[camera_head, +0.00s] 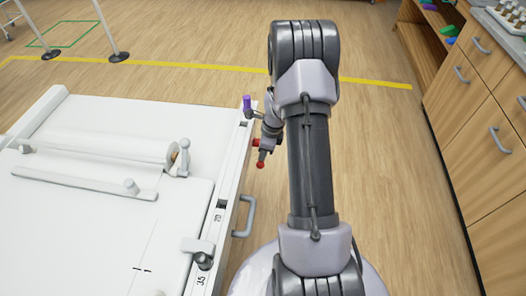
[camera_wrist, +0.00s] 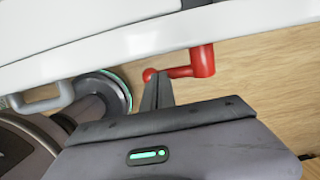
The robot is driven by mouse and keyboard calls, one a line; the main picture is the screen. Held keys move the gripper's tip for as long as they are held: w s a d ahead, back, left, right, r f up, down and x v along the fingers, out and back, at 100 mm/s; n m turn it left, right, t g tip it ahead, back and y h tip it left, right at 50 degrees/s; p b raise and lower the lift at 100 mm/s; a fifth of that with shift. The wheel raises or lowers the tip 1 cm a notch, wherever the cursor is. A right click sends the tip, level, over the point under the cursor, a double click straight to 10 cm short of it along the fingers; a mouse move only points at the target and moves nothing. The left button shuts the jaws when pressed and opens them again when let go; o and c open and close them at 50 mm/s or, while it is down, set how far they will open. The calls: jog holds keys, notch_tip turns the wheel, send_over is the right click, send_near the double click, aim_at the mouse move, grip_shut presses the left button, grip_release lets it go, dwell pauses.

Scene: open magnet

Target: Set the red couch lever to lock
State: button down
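The red couch lever (camera_head: 260,160) sticks out from the right side of the white couch (camera_head: 110,115), low beside its edge rail, with a round red knob at its end. In the wrist view the red lever (camera_wrist: 203,62) runs from the couch edge and bends left to the knob. My gripper (camera_wrist: 158,80) has its fingers together, their tips overlapping the lever just right of the knob. I cannot tell whether they touch it. In the head view my gripper is mostly hidden behind my arm. I see no lock marking by the lever.
A purple knob (camera_head: 247,102) stands on the couch rail near the lever. A grey side handle (camera_head: 246,216) sticks out nearer to me. Wooden drawers (camera_head: 480,110) stand on the right. The wooden floor between couch and drawers is clear apart from my body.

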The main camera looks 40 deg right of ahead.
jog(key=shift+s+a+f, duration=0.15)
jog(key=shift+f, duration=0.75)
jog(key=shift+f+b, duration=0.35)
jog(key=shift+f, duration=1.15)
